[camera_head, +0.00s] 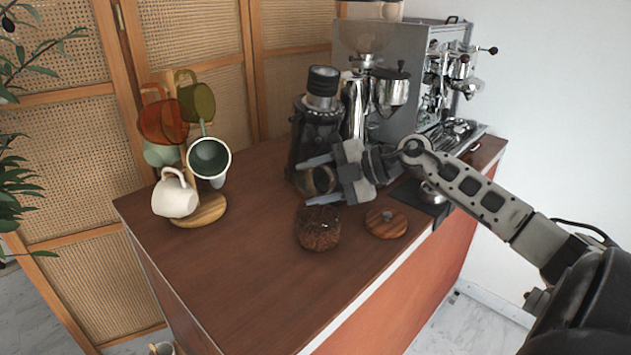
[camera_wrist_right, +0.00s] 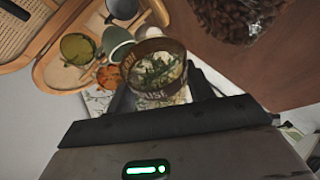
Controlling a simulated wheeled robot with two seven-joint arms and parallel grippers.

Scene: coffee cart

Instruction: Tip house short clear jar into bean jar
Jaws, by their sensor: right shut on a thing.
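My right gripper (camera_head: 320,180) is shut on a short clear jar (camera_head: 321,181), its fingers on either side of the glass. The bean jar (camera_head: 318,230), full of brown beans, stands on the counter just below the held jar in the head view. The bean jar (camera_wrist_right: 238,18) also shows at the top of the right wrist view, apart from the held jar. My left gripper is not in view.
A round wooden lid (camera_head: 386,223) lies right of the bean jar. A black grinder (camera_head: 316,120) and a steel espresso machine (camera_head: 400,60) stand behind. A mug tree (camera_head: 205,211) with several mugs stands at left. The front left counter (camera_head: 240,270) is clear.

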